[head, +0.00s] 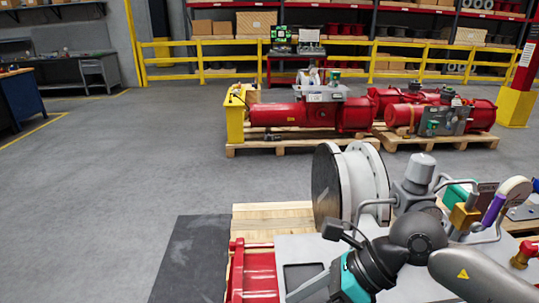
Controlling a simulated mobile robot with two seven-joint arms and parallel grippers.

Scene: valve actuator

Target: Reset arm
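One of my arms comes in from the lower right, with grey links, a dark joint and a black wrist with a teal band. It reaches down and left in front of the valve actuator. My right gripper, at the end of this arm, is not clearly visible near the bottom edge, so its opening and contents cannot be told. My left arm and gripper are out of view. The actuator shows a large grey round flanged end (368,180), a grey cylindrical fitting (418,172) with bent tubing, and a round gauge (515,190) beside a purple-handled part (493,209).
The actuator stands on a wooden pallet (270,217) with a red part (259,272) at its left. A dark mat (192,258) lies beside it. Red actuators (310,114) sit on pallets behind, before a yellow railing (215,72).

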